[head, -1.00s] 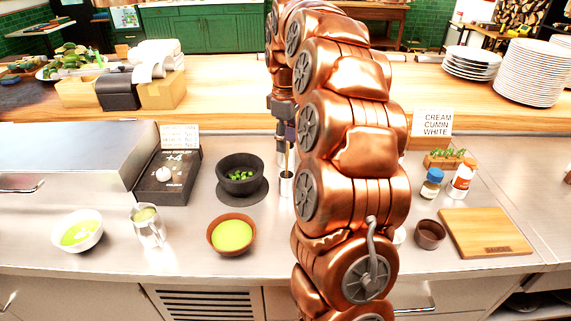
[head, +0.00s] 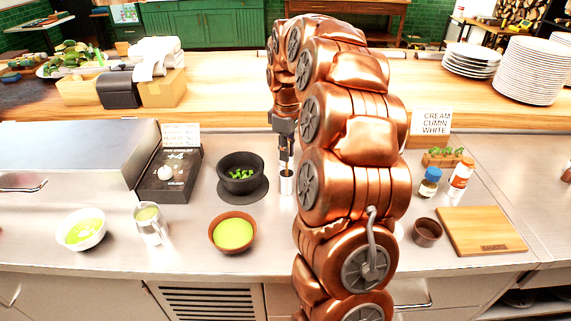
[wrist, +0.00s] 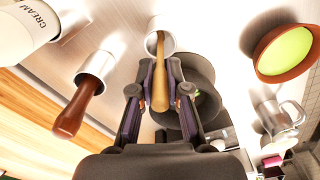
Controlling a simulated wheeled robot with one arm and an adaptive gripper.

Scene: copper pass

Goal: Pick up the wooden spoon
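The wooden spoon (wrist: 160,85) stands handle-up in a small metal cup (head: 287,182). The cup's white rim also shows at the top of the wrist view (wrist: 161,27). My gripper (wrist: 161,68) has its two fingers either side of the spoon's handle, very near it. I cannot tell whether the fingers touch it. In the head view my gripper (head: 286,158) points down just above the cup, and the spoon is hardly visible there. The spoon's lower end is hidden inside the cup.
A dark mortar (head: 240,185) and a terracotta bowl (head: 232,246) stand left of the cup. The wrist view shows a second cup with a dark brown handle (wrist: 78,108) and a white CREAM container (wrist: 25,30) nearby. A cutting board (head: 485,243) lies at right.

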